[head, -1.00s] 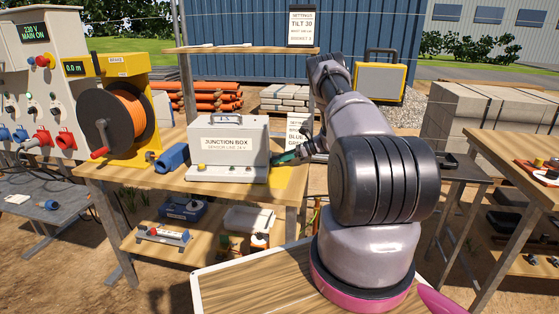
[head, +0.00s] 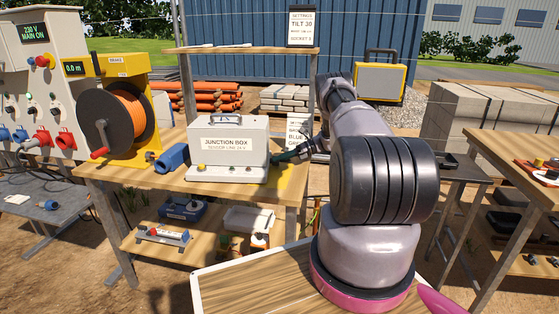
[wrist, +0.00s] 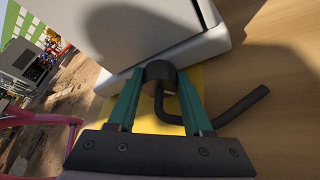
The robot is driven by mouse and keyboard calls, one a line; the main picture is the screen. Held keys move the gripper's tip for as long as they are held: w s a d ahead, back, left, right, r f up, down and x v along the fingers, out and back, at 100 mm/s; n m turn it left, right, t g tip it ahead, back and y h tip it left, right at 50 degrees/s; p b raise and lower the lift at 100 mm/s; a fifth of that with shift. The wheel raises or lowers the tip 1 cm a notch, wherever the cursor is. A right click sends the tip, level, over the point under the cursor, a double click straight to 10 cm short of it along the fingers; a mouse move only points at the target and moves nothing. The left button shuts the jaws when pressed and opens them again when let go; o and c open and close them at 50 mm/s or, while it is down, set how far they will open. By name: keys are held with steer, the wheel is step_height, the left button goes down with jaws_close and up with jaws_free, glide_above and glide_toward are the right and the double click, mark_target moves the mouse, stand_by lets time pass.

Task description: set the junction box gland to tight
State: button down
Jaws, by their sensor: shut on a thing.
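The junction box (head: 228,152) is a light grey case with a top handle and a label, standing on the wooden workbench. The gland (wrist: 160,72) is a dark round piece on the box's side, with a bent black lever (wrist: 240,105) reaching to the right in the wrist view. My gripper (wrist: 160,88) has its two green fingers closed on either side of the gland, at the box's right side. In the head view my gripper (head: 283,157) is small, and the gland is hard to make out there.
A yellow patch (wrist: 150,118) lies under the gland. A blue connector (head: 172,157) lies left of the box, beside the orange cable reel (head: 125,112). A shelf (head: 245,50) with a settings sign (head: 301,27) stands above the bench.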

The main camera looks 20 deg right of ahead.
stand_by(0.3)
steer(key=shift+c, duration=1.5)
jaws_free()
